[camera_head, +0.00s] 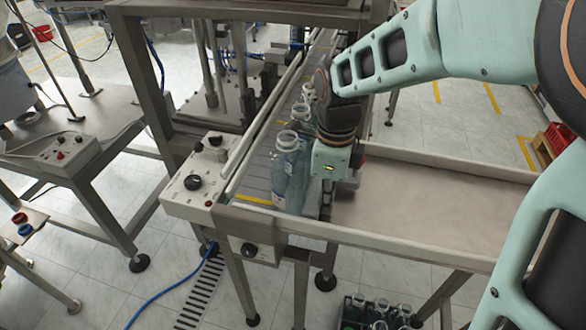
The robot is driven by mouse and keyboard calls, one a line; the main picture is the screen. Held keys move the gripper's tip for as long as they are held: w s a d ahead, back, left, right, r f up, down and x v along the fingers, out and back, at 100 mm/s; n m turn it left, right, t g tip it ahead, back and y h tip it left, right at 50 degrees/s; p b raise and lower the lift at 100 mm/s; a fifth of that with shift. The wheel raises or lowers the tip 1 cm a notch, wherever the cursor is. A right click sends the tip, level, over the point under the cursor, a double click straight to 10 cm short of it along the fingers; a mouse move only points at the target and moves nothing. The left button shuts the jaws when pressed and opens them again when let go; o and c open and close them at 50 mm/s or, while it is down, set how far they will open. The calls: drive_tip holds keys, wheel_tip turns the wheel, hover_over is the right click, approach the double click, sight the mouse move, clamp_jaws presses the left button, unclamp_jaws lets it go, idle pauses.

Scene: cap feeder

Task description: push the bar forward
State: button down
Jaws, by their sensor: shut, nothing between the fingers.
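The end of my arm comes down over the place where the conveyor (257,168) meets a flat metal tray table (430,210). My gripper (326,208) points down there, shut and empty, just right of the bottles; its fingertips are small and hard to make out. Several clear bottles (287,168) stand upright in a line on the conveyor, the front one nearest my gripper. I cannot pick out the bar with certainty; it may be partly hidden behind my wrist and gripper. I cannot tell whether my gripper touches it.
A control box with black knobs (193,183) sits at the conveyor's near left end. The tray's raised rim (420,256) runs along its front, and its surface is bare. A dark crate of bottles (378,312) stands on the floor below. A metal frame (140,85) rises at the left.

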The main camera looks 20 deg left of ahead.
sight(303, 150)
drive_tip(key=a, duration=0.7)
drive_tip(key=shift+a, duration=0.35)
drive_tip(key=r+p, duration=0.2)
drive_tip(key=r, duration=0.1)
drive_tip(key=d+r+p, duration=0.1)
drive_tip(key=r+p, duration=0.1)
drive_tip(key=r, duration=0.1)
drive_tip(key=d+r+p, duration=0.1)
drive_tip(key=r+p, duration=0.1)
drive_tip(key=r, duration=0.2)
drive_tip(key=shift+d+r+p, duration=0.1)
drive_tip(key=shift+d+p, duration=0.05)
drive_tip(key=shift+p, duration=0.15)
